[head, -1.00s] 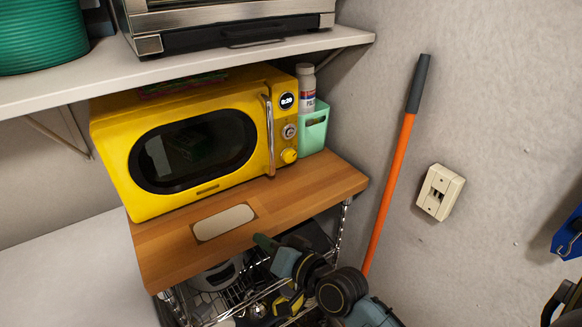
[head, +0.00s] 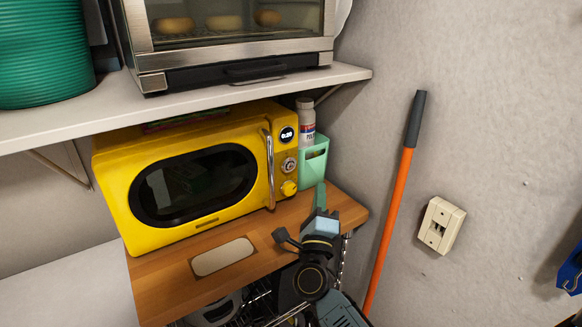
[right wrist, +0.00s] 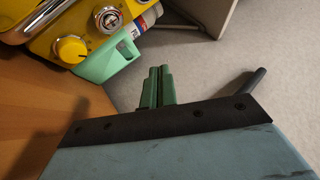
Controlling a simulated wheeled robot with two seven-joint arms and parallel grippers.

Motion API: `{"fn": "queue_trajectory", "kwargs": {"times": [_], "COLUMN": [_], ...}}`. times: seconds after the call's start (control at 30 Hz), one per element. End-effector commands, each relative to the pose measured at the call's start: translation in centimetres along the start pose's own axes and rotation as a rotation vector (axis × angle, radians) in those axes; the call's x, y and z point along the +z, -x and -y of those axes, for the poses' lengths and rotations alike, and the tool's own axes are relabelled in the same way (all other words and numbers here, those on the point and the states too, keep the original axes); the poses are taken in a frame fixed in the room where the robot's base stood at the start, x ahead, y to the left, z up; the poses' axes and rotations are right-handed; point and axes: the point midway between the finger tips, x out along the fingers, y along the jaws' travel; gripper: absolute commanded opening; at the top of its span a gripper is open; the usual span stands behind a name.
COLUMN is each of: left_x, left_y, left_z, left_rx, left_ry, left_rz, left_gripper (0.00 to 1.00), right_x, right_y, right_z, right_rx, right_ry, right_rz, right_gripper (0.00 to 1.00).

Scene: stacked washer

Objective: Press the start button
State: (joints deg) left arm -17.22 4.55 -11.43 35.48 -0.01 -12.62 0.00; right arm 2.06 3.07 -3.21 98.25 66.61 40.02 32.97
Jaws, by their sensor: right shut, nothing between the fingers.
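A yellow microwave (head: 118,190) stands on the wooden shelf, its door shut. Its control panel on the right has a lit round display (head: 287,135), a silver round control (head: 289,165) and a yellow knob (head: 289,188). I cannot tell which of these is the start button. The silver control (right wrist: 109,20) and yellow knob (right wrist: 70,48) also show in the right wrist view. My right gripper (head: 320,187) is shut and empty, with green fingers, to the right of the knob and apart from the panel. Its fingertips (right wrist: 160,71) point forward in the wrist view. My left gripper is not in view.
A mint-green holder (head: 314,165) with a white bottle (head: 306,122) stands right beside the microwave. A toaster oven (head: 235,78) sits on the white shelf (head: 70,125) above. An orange pole (head: 390,230) leans on the wall. The wooden shelf (head: 165,285) has a pale plate set in front.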

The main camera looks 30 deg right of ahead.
Motion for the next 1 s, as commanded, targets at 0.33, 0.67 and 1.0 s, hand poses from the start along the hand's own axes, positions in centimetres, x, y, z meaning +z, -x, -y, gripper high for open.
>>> {"fn": "queue_trajectory", "kwargs": {"times": [0.33,0.67,1.0], "left_x": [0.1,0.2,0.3], "left_y": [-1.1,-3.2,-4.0], "left_z": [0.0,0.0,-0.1], "left_rx": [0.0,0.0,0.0], "left_ry": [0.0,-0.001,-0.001], "left_rz": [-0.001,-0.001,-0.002], "left_gripper": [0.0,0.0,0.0], "right_x": [1.2,3.5,4.5], "right_y": [-1.6,-4.7,-6.1], "right_z": [-1.4,-3.7,-4.5], "right_rx": [-0.001,0.0,0.001], "right_ry": [0.0,0.001,0.002], "right_rz": [0.002,0.001,0.003], "right_gripper": [0.0,0.0,0.0]}}
